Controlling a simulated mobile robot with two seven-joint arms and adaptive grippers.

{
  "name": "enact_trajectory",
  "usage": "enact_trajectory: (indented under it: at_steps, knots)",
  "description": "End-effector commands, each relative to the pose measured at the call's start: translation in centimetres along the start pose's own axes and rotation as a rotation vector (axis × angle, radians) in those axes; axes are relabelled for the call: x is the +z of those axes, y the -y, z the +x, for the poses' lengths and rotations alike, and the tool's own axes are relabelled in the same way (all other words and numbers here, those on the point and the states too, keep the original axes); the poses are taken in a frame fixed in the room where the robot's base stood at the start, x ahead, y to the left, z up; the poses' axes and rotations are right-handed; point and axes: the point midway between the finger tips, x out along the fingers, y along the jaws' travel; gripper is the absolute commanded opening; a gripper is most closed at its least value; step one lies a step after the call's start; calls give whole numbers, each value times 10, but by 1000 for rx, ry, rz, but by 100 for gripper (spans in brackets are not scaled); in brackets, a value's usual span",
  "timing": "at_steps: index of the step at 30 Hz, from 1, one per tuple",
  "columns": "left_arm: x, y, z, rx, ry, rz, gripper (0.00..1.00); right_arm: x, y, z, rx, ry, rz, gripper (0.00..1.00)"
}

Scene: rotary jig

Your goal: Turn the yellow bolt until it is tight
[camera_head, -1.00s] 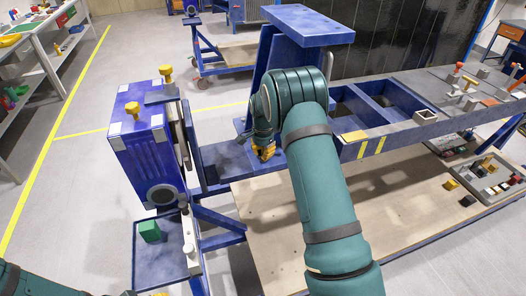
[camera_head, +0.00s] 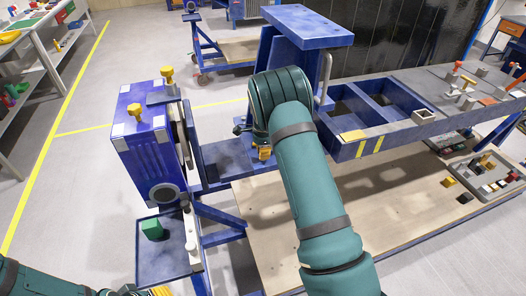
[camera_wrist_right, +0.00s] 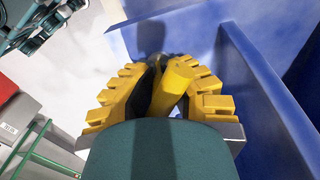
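My right gripper (camera_head: 264,153) is low in front of the blue frame, partly hidden by my arm in the head view. In the right wrist view its yellow ribbed fingers (camera_wrist_right: 168,92) lie close on both sides of a yellow bolt (camera_wrist_right: 177,84), and it looks shut on it. Two other yellow bolts stand upright on the blue box at the left, one at the back (camera_head: 167,73) and one in front (camera_head: 133,110). My left gripper (camera_head: 150,291) is cut off at the bottom edge, so its opening cannot be told.
A blue tray (camera_head: 150,265) with a green block (camera_head: 152,229) is below the blue box (camera_head: 150,150). A raised blue plate (camera_head: 308,28) stands behind my right arm. A bench with open blue bins (camera_head: 375,105) extends right. A blue wall is close beside the right fingers.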

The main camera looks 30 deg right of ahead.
Motion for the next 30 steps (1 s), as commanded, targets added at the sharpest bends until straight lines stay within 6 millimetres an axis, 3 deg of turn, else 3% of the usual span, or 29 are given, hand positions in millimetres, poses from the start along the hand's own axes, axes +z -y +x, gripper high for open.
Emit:
enact_trajectory:
  at_steps: [30]
  knots:
    - [-1,-2,-6,1,0,0,43,0,1,-1,-3,0,140,0]
